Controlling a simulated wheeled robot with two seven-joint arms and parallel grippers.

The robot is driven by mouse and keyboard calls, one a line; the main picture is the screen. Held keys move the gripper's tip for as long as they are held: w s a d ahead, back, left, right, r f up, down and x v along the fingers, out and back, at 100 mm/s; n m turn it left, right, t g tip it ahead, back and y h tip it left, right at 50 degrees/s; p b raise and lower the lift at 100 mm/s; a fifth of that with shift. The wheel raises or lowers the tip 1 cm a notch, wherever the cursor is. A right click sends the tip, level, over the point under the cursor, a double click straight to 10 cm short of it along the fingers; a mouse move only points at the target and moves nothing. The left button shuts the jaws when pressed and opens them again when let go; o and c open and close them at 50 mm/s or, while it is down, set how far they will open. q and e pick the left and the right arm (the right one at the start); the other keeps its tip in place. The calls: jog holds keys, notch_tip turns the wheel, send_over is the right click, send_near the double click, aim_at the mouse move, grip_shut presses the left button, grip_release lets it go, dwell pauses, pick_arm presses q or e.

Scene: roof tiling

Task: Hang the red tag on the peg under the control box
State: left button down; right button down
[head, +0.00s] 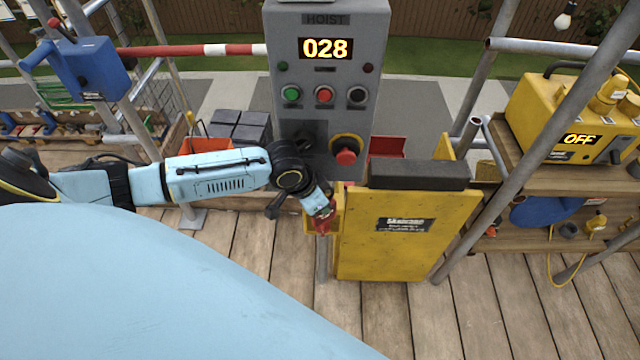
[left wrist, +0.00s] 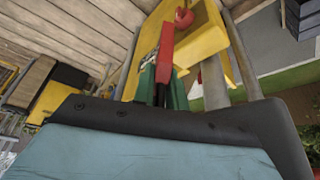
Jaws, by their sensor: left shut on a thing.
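The grey control box (head: 325,90), marked HOIST and lit 028, stands upright in the head view. My left gripper (head: 325,212) is just below the box's lower edge, beside the yellow panel. It is shut on the red tag (head: 323,224), which shows small and partly covered by the fingers. The peg cannot be made out; the arm and gripper cover part of the area under the box. My right gripper is in neither view.
The yellow panel (head: 390,240) with a dark top pad (head: 420,175) stands right of my gripper. A slanting scaffold pole (head: 510,150) and a yellow machine (head: 565,115) reading OFF are farther right. A blue box (head: 90,70) hangs at left. Plank floor (head: 270,250) lies below.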

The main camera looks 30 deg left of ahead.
pick_arm(q)
jog(key=c, duration=1.3)
grip_release()
jog(key=shift+a, duration=0.1)
jog(key=shift+c, duration=0.2)
jog(key=shift+s+a+r, duration=0.1)
jog(key=shift+a+r, duration=0.05)
jog(key=shift+r, duration=0.4)
jog(key=v, duration=0.3)
jog(key=shift+s+r+p, duration=0.1)
jog(key=shift+p, duration=0.2)
jog(key=s+a, duration=0.5)
jog(key=s, duration=0.6)
jog(key=shift+a+r, duration=0.25)
jog(key=shift+a, duration=0.05)
